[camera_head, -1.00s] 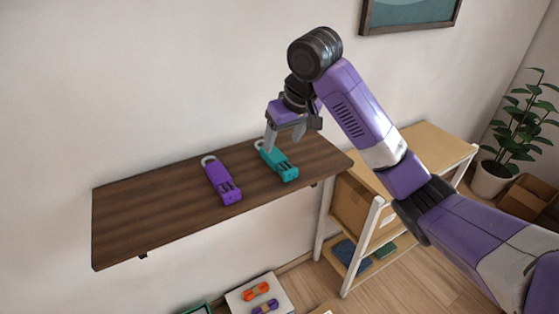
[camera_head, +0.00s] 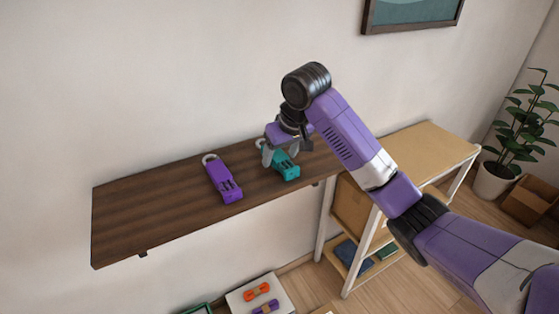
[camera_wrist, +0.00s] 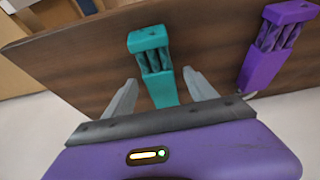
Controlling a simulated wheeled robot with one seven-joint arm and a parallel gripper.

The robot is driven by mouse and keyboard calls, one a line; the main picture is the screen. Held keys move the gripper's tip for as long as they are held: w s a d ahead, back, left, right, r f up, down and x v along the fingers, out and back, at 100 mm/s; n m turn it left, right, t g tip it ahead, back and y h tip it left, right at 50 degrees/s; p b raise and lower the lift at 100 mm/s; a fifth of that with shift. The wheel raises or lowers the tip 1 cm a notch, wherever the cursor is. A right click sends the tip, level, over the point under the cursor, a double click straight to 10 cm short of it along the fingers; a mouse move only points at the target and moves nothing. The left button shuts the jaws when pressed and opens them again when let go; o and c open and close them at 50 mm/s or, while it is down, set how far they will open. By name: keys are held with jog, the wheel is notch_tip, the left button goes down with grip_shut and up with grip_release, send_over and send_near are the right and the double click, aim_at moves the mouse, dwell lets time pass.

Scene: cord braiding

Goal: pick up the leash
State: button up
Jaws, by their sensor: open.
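Two look-alike leash pieces lie on the dark wooden wall shelf (camera_head: 145,212), one teal and one purple, each with a pale ring at one end in the head view. The teal leash (camera_head: 288,169) is to the right and partly hidden by my gripper (camera_head: 280,157). The purple leash (camera_head: 224,182) lies to its left. In the wrist view my gripper (camera_wrist: 161,80) is open, with its fingers on either side of the teal leash (camera_wrist: 154,62); contact cannot be told. The purple leash (camera_wrist: 272,45) is outside the fingers, to the right.
The shelf's left part is bare. A light wooden rack (camera_head: 428,152) with boxes stands to the right of the shelf. Below, a white surface holds an orange bundle (camera_head: 256,291) and a purple bundle (camera_head: 265,307). A potted plant (camera_head: 522,130) stands far right.

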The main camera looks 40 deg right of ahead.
jog(key=shift+f, duration=0.25)
dwell(0.5)
grip_shut()
